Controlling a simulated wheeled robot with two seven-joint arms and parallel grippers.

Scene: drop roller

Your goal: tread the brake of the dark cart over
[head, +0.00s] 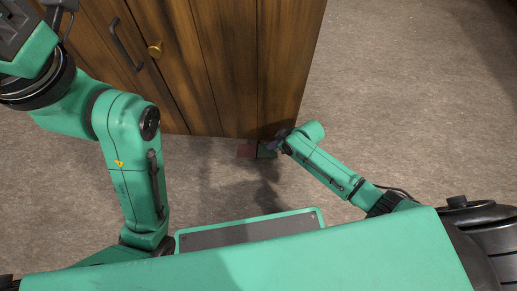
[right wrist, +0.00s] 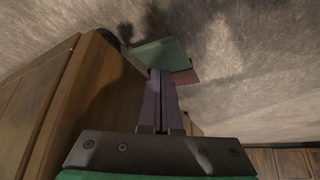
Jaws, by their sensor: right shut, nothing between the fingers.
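The dark wooden cart (head: 215,65) stands like a cabinet at the top middle of the head view. At its foot a red pedal plate (head: 246,151) and a green pedal plate (head: 266,152) stick out side by side, low over the floor. The right wrist view shows the green plate (right wrist: 162,53) in front of part of the red plate (right wrist: 185,77). My right gripper (head: 275,146) is shut and empty. Its purple fingers reach down to the green plate; I cannot tell whether they touch it. My left gripper is outside the picture.
The cart's front has a dark handle (head: 125,45) and a brass knob (head: 155,48). A dark round wheel (right wrist: 108,38) shows under the cart. Other wooden furniture (right wrist: 290,163) stands at the lower right of the wrist view. The carpet (head: 410,110) right of the cart is clear.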

